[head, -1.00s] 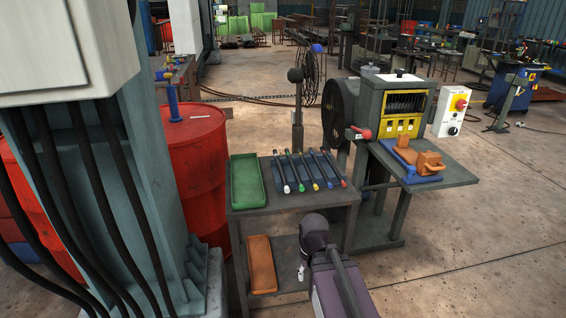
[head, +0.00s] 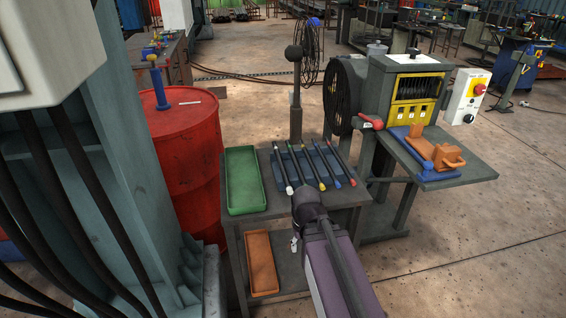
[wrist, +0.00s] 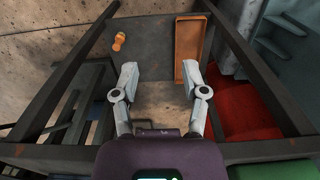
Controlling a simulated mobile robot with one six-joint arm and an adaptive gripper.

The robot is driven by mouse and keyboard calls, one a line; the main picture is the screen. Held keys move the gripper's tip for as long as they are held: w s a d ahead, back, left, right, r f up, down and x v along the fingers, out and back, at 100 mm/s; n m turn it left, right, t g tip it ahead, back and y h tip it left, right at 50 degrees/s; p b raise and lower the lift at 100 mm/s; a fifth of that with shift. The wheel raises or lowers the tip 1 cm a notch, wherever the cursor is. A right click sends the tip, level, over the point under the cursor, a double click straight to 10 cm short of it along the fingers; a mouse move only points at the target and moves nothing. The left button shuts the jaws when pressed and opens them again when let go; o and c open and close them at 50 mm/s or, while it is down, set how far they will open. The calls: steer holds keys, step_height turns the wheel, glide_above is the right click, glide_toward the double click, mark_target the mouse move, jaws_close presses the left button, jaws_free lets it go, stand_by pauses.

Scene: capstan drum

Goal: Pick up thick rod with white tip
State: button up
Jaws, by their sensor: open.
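Several dark rods with coloured tips lie side by side on a blue rack (head: 278,181) on the grey table. The leftmost rod (head: 282,168) has a white tip at its near end and looks fairly thick. My gripper shows in the wrist view (wrist: 159,75) with its two fingers spread and nothing between them. In the head view my arm's end is at the table's front edge, near the rods' tips, and mostly hides the gripper. The rods do not show in the wrist view.
A green tray (head: 244,205) lies left of the rack. An orange tray (head: 261,262) is on the lower shelf. A red drum (head: 185,150) stands left; a machine (head: 408,85) with a side shelf stands right. A post with a ball (head: 295,90) rises behind the table.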

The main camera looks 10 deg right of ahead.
steer(key=shift+a, duration=0.15)
steer(key=shift+o, duration=0.2)
steer(key=shift+w, duration=0.1)
steer(key=shift+o, duration=0.6)
steer(key=w+r+t+p, duration=0.4)
steer(key=w+r+p, duration=1.7)
steer(key=w+r, duration=0.1)
steer(key=shift+w+a+r+t, duration=0.15)
steer(key=shift+w+r+t, duration=0.15)
steer(key=shift+w, duration=0.05)
steer(key=shift+f, duration=0.1)
steer(key=b, duration=0.8)
glide_above(283, 164)
steer(key=s, duration=0.3)
steer(key=f, duration=0.7)
steer(key=shift+w+f, duration=0.35)
steer(key=shift+f, duration=0.05)
